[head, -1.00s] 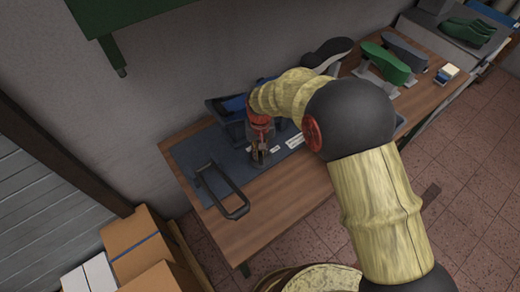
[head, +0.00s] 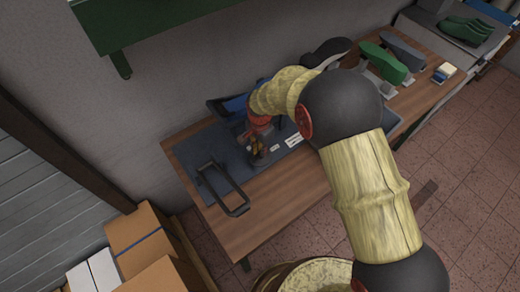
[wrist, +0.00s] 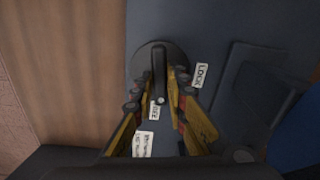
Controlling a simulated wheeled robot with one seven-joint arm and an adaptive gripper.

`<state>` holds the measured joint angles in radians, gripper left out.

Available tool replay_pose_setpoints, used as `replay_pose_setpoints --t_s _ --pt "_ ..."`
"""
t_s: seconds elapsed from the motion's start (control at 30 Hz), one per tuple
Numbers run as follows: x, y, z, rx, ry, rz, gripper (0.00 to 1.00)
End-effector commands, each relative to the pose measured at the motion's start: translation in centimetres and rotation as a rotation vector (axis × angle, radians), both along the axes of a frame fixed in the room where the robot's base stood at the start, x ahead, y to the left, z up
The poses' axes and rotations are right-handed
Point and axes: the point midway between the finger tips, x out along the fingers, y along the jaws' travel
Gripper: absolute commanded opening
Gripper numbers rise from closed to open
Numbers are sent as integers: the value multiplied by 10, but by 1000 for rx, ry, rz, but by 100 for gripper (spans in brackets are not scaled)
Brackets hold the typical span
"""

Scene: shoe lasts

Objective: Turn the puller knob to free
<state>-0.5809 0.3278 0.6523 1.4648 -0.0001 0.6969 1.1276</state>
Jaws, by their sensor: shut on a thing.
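The puller knob (wrist: 158,58) is a dark round disc with a raised bar across it, in the upper middle of the wrist view. A white dot marks the bar's lower end, close to the FREE label (wrist: 155,109). The LOCK label (wrist: 201,75) lies right of the disc. My gripper (wrist: 162,77) has its yellow fingers on both sides of the bar and is shut on it. In the head view, my gripper (head: 256,147) is over the dark base plate (head: 195,152); the knob is mostly hidden there.
A black U-shaped handle (head: 224,188) lies left of my gripper on the wooden bench (head: 260,215). A green shoe last (head: 384,63) and other lasts stand at the back right. Cardboard boxes (head: 140,232) are at lower left. A green shelf (head: 150,20) hangs above.

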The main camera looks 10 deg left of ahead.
Motion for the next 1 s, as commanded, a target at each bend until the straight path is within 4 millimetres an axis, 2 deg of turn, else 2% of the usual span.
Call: replay_pose_setpoints --t_s 0.33,0.9,0.93,1.0 --pt "0 0 0 0 0 -147 0" --pt "0 0 0 0 0 -177 0" --pt "0 0 0 0 0 -177 16" --pt "0 0 0 0 0 -176 20"
